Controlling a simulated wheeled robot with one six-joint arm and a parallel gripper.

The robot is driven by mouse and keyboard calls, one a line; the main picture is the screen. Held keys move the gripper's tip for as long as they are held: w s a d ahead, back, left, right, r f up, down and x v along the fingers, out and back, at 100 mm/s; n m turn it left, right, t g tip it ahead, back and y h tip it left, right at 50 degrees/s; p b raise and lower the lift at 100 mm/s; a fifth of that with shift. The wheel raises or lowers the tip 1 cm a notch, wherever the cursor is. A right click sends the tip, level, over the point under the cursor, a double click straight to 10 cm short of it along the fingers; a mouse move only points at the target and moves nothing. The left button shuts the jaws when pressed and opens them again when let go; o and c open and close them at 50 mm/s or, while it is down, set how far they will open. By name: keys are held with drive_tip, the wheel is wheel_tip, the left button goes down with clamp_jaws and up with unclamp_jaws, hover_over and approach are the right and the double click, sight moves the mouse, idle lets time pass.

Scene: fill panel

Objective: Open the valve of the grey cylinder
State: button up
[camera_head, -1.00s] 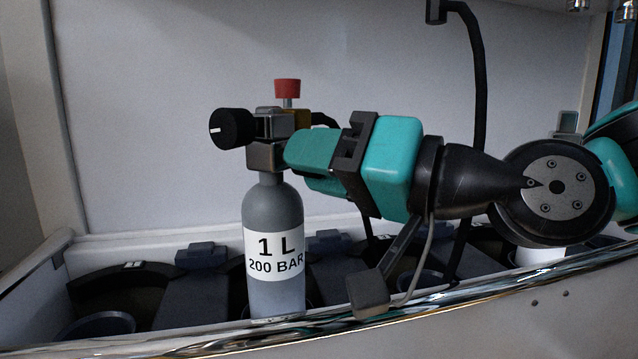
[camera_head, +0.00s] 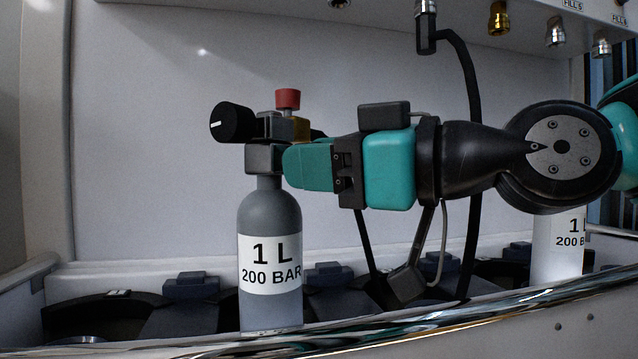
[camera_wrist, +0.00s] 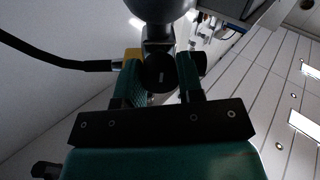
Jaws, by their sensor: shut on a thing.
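The grey cylinder (camera_head: 270,215), labelled "1 L 200 BAR", stands upright in the head view with a metal valve block (camera_head: 263,158) on top. A black knob (camera_head: 232,122) with a white mark sticks out at the valve's left. A red cap (camera_head: 288,98) is above a gold fitting (camera_head: 300,128). My teal gripper (camera_head: 290,166) reaches the valve from the right and hides that side. In the wrist view, my gripper (camera_wrist: 158,88) has its fingers on either side of a second black knob (camera_wrist: 158,73) and is shut on it. The cylinder (camera_wrist: 160,8) appears at the top.
A white cylinder (camera_head: 558,250) stands at the right, partly behind my arm. A black hose (camera_head: 470,130) hangs from the panel above. A shiny rail (camera_head: 400,330) runs in front. Dark holders line the rack, and the left wall area is clear.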

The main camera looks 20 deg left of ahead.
drive_tip(key=shift+f+n+b, duration=0.1)
drive_tip(key=shift+n+b, duration=0.5)
drive_tip(key=shift+n, duration=0.4)
drive_tip(key=o, duration=0.9)
drive_tip(key=shift+d, duration=0.1)
drive_tip(key=shift+s+d+b, duration=0.2)
drive_tip(key=shift+s+d, duration=0.35)
drive_tip(key=shift+d, duration=2.25)
drive_tip(key=shift+s+d+b, duration=0.25)
drive_tip(key=shift+s+d, duration=0.3)
drive_tip(key=shift+d, duration=2.25)
drive_tip(key=shift+s+d+b, duration=0.2)
drive_tip(key=shift+s+d, duration=0.35)
drive_tip(key=shift+d, duration=2.25)
